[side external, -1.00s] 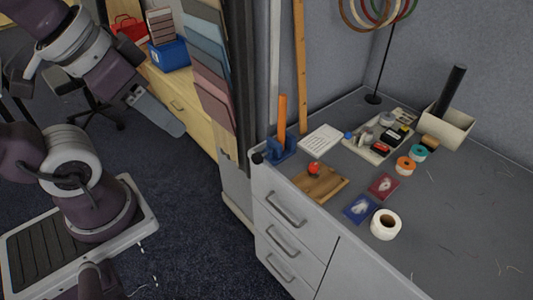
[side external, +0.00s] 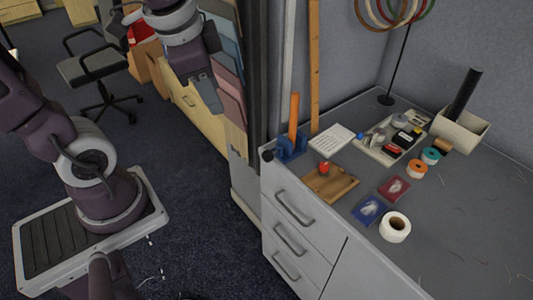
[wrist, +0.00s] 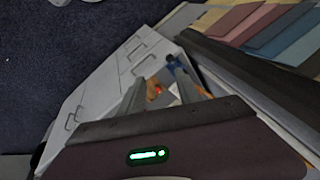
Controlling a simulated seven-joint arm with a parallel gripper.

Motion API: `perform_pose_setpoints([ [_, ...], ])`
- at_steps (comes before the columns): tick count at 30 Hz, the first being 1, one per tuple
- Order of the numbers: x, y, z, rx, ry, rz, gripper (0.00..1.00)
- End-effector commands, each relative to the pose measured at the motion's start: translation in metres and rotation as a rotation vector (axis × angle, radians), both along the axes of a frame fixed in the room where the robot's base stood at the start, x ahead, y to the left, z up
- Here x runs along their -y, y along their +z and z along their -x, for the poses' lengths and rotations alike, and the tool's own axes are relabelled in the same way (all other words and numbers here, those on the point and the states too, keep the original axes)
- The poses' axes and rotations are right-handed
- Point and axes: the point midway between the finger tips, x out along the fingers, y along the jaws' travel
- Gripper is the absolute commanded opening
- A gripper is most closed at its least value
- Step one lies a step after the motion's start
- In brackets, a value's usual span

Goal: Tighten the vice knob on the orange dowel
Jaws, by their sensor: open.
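A blue vice (side external: 291,147) stands at the near left corner of the grey table, with an upright orange dowel (side external: 294,113) in it. A small black knob (side external: 267,155) shows at the vice's left, at the table edge. The vice also shows in the wrist view (wrist: 174,62), small and distant beyond the fingers. My gripper (side external: 209,100) is in the air left of the table, well apart from the vice, pointing downward. In the wrist view its two fingers (wrist: 161,90) are spread and nothing shows held between them.
A wooden board (side external: 329,184) with a red ball-like thing lies just in front of the vice. A white calendar-like card (side external: 332,141), a tray of small items (side external: 372,151) and a tape roll (side external: 395,226) lie further right. A panel with colour samples (side external: 230,85) stands behind my gripper.

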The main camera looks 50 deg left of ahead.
Motion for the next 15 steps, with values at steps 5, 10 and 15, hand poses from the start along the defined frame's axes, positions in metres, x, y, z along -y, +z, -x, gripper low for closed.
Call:
perform_pose_setpoints([
  [5,-0.033,-0.065,-0.089,-0.266,-0.453,-0.139,0.41],
  [10,-0.054,-0.158,-0.148,-0.386,-0.885,-0.101,0.41],
  [15,-0.06,-0.216,-0.17,-0.385,-1.108,-0.046,0.41],
])
